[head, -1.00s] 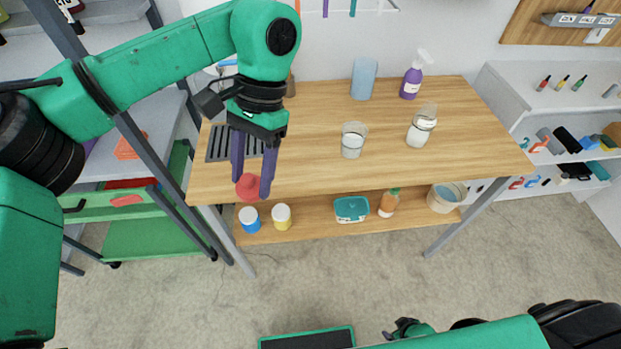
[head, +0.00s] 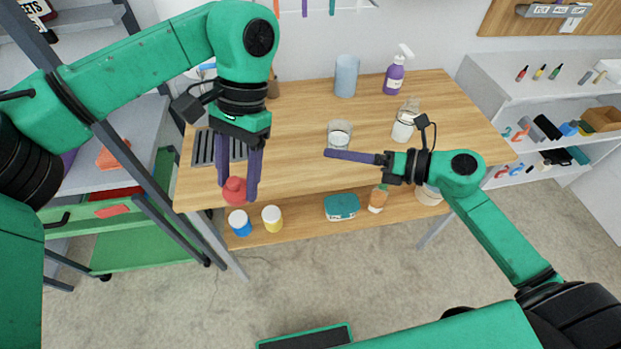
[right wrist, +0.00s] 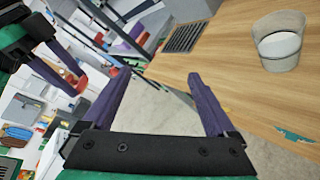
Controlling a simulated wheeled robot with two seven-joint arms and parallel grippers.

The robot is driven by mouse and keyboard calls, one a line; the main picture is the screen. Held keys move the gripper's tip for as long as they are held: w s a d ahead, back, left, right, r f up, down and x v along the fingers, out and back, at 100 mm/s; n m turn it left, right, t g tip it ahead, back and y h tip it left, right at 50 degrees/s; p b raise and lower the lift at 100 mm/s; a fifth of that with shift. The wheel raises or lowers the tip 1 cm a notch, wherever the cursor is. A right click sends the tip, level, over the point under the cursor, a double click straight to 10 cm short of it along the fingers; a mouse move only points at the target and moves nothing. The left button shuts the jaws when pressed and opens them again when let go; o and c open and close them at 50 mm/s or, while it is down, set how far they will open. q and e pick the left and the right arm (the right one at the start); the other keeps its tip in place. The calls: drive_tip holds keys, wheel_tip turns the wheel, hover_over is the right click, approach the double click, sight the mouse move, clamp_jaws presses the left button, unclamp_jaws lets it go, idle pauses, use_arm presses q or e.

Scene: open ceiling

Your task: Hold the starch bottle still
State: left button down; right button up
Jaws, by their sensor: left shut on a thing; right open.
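My left gripper (head: 238,188) points down at the table's front left edge, shut on a small red rounded thing (head: 234,194). The red thing also shows in the right wrist view (right wrist: 80,84). A clear container with white contents (head: 402,131) stands upright at the table's right, and a purple spray bottle (head: 394,78) stands behind it. No label is readable, so I cannot tell which is the starch bottle. My right gripper (head: 327,153) is open and empty, just in front of a clear beaker with white contents (head: 339,135); the beaker also shows in the right wrist view (right wrist: 280,44).
A blue-grey cylinder (head: 346,76) stands at the back of the wooden table (head: 290,130). A dark grille (head: 205,150) lies at the left. The lower shelf holds white jars, a teal box (head: 341,207) and an orange-topped bottle (head: 378,199). The table's middle left is clear.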

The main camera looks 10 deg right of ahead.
drive_tip(key=s+a+r+n+g+y, duration=0.1)
drive_tip(key=s+a+r+n+g, duration=0.2)
drive_tip(key=s+a+r+n, duration=0.45)
use_arm(q)
drive_tip(key=shift+s, duration=0.15)
use_arm(e)
drive_tip(key=n+g, duration=0.1)
drive_tip(key=n, duration=0.4)
approach(240, 191)
drive_tip(key=shift+h, duration=0.4)
drive_tip(key=x, duration=0.9)
drive_tip(key=shift+a+r, duration=0.2)
drive_tip(key=shift+a, duration=0.1)
drive_tip(key=c, duration=1.1)
use_arm(q)
drive_tip(key=c, duration=0.5)
unclamp_jaws()
use_arm(e)
clamp_jaws()
use_arm(q)
drive_tip(key=o, duration=0.4)
